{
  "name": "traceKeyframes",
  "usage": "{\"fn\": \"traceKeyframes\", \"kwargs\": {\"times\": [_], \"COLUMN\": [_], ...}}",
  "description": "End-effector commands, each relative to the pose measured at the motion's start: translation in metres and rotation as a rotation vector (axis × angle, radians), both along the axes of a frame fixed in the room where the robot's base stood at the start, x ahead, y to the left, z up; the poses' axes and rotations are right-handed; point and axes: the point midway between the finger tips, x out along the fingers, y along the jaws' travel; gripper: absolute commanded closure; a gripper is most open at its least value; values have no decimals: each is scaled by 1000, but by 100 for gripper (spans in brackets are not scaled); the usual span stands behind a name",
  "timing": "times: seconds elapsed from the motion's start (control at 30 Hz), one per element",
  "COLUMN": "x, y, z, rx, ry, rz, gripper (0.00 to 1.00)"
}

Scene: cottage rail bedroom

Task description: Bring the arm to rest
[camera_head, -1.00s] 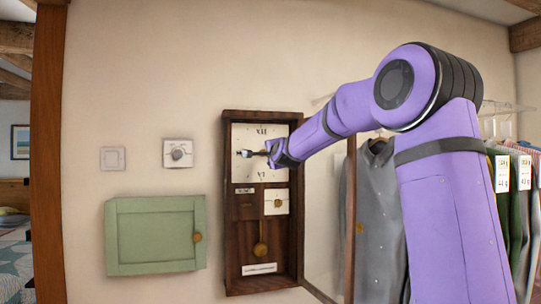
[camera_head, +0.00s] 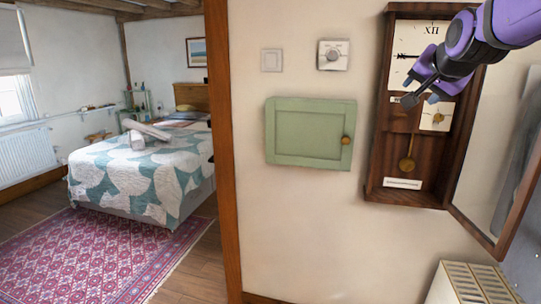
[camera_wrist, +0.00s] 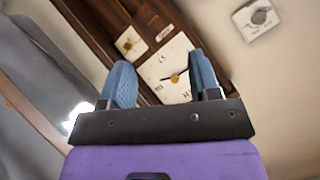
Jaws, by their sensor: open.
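My purple arm reaches in from the upper right of the head view. My gripper (camera_head: 424,98) is in front of the wall clock (camera_head: 379,160), overlapping the lower part of its dial (camera_head: 407,70) in the picture. In the wrist view the two blue fingers (camera_wrist: 160,62) are spread with nothing between them, and the clock's dial (camera_wrist: 166,74) shows behind them, apart from them. The clock's glazed door (camera_head: 487,238) stands open to the right. The pendulum (camera_head: 407,160) hangs in the case.
A green wall cabinet (camera_head: 310,133) is shut, left of the clock. A dial control (camera_head: 333,55) and a switch plate (camera_head: 271,60) are above it. A cream radiator (camera_head: 470,285) stands low at the right. A wooden post (camera_head: 222,150) borders the bedroom with its bed (camera_head: 140,178).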

Motion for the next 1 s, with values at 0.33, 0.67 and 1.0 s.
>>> {"fn": "traceKeyframes", "kwargs": {"times": [0.33, 0.67, 1.0], "x": [-174, -280, -290], "y": [31, 29, 28], "z": [-71, -129, -135], "rx": [-278, -389, -398], "ry": [358, 565, 586], "rz": [299, 548, 576], "gripper": [43, 43, 43]}}
